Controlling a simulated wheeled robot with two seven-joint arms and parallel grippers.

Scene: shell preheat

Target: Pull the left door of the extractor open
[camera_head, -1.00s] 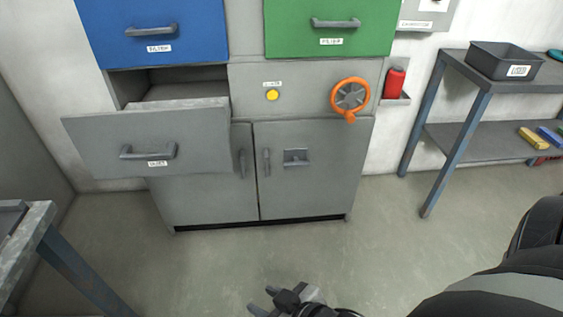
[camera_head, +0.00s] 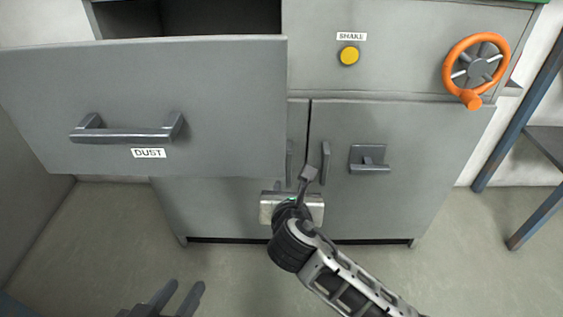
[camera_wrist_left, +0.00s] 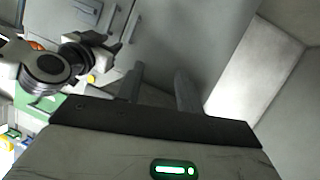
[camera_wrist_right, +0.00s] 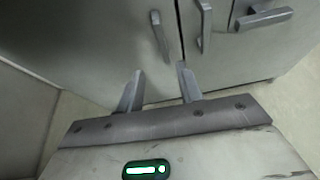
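The grey extractor's left door (camera_head: 212,208) is closed, its upper part hidden behind the open dust drawer. Its vertical bar handle (camera_head: 289,160) is partly visible beside the door gap; it shows fully in the right wrist view (camera_wrist_right: 160,36) and in the left wrist view (camera_wrist_left: 132,25). My right gripper (camera_head: 306,176) is in front of the doors near the handles. In the right wrist view its fingers (camera_wrist_right: 159,88) are apart and empty, below the left door's handle. My left gripper (camera_head: 178,298) is low at the bottom left, open and empty, away from the door.
The dust drawer (camera_head: 220,110) juts out above the left door. The right door (camera_head: 400,205) has its own bar handle (camera_head: 325,163) and a latch (camera_head: 369,160). A yellow button (camera_head: 349,56) and orange wheel (camera_head: 476,68) are above. The floor ahead is clear; a table stands right.

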